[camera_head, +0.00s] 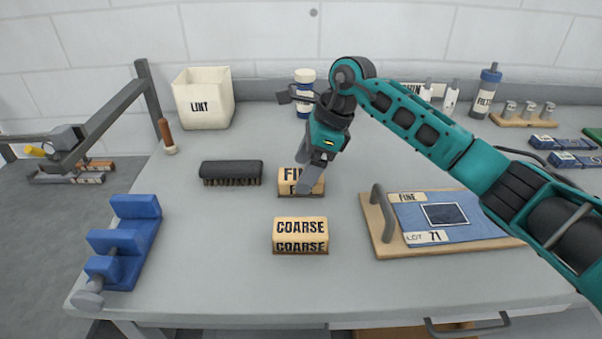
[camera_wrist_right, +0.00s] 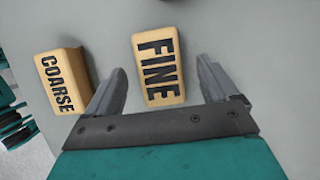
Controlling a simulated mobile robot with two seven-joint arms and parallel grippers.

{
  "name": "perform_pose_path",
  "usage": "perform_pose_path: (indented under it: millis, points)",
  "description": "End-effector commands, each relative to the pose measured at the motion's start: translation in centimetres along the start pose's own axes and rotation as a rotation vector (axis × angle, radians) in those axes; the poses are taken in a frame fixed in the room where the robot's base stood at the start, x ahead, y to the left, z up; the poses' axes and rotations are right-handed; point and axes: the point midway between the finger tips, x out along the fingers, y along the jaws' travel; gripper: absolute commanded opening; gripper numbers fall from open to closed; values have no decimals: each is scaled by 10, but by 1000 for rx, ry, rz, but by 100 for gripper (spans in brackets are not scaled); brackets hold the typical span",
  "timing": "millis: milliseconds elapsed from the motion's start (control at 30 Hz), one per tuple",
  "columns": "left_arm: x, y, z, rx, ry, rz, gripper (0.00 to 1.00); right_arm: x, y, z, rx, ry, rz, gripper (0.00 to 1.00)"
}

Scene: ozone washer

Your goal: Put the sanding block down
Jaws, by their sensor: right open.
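Two tan sanding blocks rest on the grey bench. The FINE block (camera_head: 288,188) is near the middle, and the COARSE block (camera_head: 300,236) is closer to the front edge. My right gripper (camera_head: 307,168) is open at the FINE block and partly covers it in the head view. In the right wrist view, the FINE block (camera_wrist_right: 158,66) lies between the lines of the two spread fingers (camera_wrist_right: 165,86), with gaps on both sides. The COARSE block (camera_wrist_right: 62,82) is outside the left finger there. My left gripper is out of view.
A black brush (camera_head: 231,172) lies left of the FINE block. A blue stepped holder (camera_head: 123,243) stands at the left. A board with a blue FINE sheet (camera_head: 445,238) and a handle lies right. A LINT bin (camera_head: 203,98) stands behind. Bare bench surrounds the COARSE block.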

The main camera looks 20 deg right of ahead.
Motion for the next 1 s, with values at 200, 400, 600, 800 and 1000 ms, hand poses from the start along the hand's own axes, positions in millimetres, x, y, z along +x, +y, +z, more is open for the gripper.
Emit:
perform_pose_path:
  millis: [200,400,600,800,1000]
  points:
    - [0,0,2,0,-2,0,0,-51,-1,0,-1,0,-6,87]
    - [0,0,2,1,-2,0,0,-83,-1,0,1,0,-3,87]
    - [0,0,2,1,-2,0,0,-96,0,0,1,-1,0,87]
    - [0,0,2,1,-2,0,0,-96,0,0,1,-1,0,87]
    - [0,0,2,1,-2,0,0,-96,0,0,0,-1,0,87]
